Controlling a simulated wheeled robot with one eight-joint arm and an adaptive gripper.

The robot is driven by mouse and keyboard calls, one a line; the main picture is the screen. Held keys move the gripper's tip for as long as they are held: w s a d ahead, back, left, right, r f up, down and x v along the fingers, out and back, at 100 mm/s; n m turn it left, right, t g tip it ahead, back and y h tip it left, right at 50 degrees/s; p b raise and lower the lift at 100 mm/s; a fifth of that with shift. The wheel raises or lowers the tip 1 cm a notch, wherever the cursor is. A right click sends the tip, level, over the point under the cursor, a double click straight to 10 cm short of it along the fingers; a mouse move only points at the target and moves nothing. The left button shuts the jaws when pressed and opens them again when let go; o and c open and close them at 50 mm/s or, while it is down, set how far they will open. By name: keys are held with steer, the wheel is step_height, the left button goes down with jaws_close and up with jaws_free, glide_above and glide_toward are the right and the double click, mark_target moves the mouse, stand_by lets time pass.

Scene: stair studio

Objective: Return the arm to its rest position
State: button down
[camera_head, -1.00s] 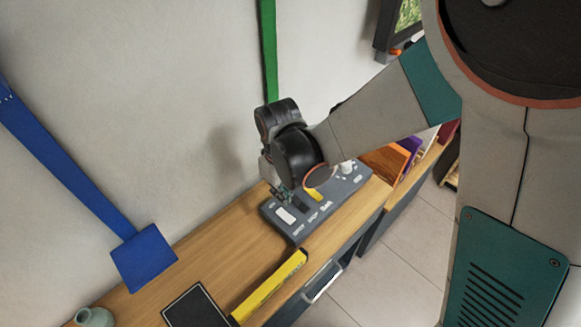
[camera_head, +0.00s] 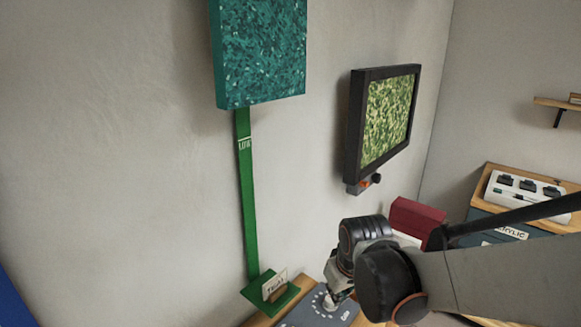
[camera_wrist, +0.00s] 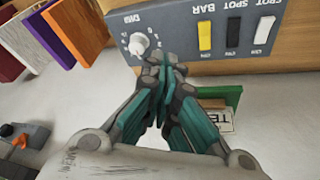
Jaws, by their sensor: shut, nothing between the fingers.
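My gripper (camera_head: 334,298) is at the lower middle of the head view, low over the grey control panel (camera_head: 308,318). In the wrist view my gripper (camera_wrist: 163,68) has its teal-sided fingers drawn together, with nothing between them. The same panel (camera_wrist: 180,38) shows upside down there, with a white dial (camera_wrist: 139,44) just left of the fingertips and yellow, black and white switches to the right. Whether the fingertips touch the panel or dial cannot be told. My arm reaches in from the right of the head view, bent at the wrist.
A green stand (camera_head: 270,289) with a label card is beside the panel, against the wall. A teal picture (camera_head: 262,50) and a black-framed screen (camera_head: 385,120) hang above. A red box (camera_head: 415,217) and an acrylic-labelled cabinet (camera_head: 500,231) are to the right.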

steer(key=s+d+r+m+t, duration=0.1)
steer(key=s+d+r+m, duration=0.1)
steer(key=s+d+r, duration=0.3)
steer(key=s+d+r+m+t+h, duration=0.1)
steer(key=s+d+r+m+t, duration=0.1)
steer(key=s+d+r, duration=0.3)
steer(key=shift+s+m, duration=0.4)
steer(key=shift+s, duration=1.7)
steer(key=shift+a, duration=0.2)
